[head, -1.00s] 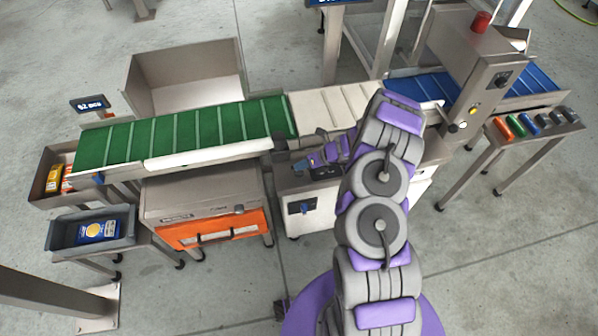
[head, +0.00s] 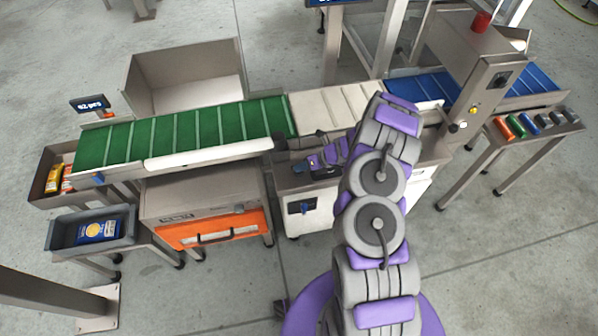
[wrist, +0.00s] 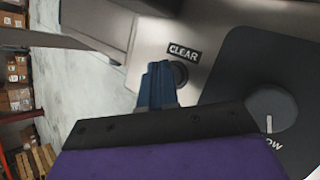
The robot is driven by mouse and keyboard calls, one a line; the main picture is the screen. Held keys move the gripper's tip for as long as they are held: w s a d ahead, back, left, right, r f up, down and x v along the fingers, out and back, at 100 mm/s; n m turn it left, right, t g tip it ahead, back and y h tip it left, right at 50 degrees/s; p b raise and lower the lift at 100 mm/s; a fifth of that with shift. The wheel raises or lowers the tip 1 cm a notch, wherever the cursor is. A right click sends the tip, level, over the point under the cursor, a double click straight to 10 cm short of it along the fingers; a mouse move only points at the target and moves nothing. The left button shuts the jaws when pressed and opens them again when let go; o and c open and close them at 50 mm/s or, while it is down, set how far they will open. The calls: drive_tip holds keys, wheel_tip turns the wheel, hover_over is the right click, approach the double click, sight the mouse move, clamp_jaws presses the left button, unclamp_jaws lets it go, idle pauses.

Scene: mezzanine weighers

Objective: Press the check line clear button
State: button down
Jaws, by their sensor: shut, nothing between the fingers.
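The CLEAR label (wrist: 184,52) is on a grey metal panel in the wrist view. A dark round button (wrist: 181,73) sits just below the label, partly hidden behind my blue fingertips. My gripper (wrist: 158,70) is shut and empty, with its tips over or beside the button's left edge. I cannot tell whether they touch it. In the head view my gripper (head: 300,168) is at the front of the check line, below the cream belt section (head: 335,108). The button cannot be made out there.
A dark plate with a grey knob (wrist: 271,108) is right of the fingers. The green belt (head: 185,134) runs left, above a cabinet with an orange drawer (head: 214,229). The blue belt (head: 417,90) passes under a machine housing (head: 470,55) with a red lamp (head: 481,21).

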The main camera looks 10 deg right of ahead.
drive_tip(key=shift+f, duration=0.3)
drive_tip(key=shift+r, duration=0.15)
idle(0.5)
drive_tip(key=shift+r+p, duration=0.6)
drive_tip(key=shift+r, duration=0.1)
drive_tip(key=shift+r+p, duration=1.9)
drive_tip(key=shift+r, duration=0.65)
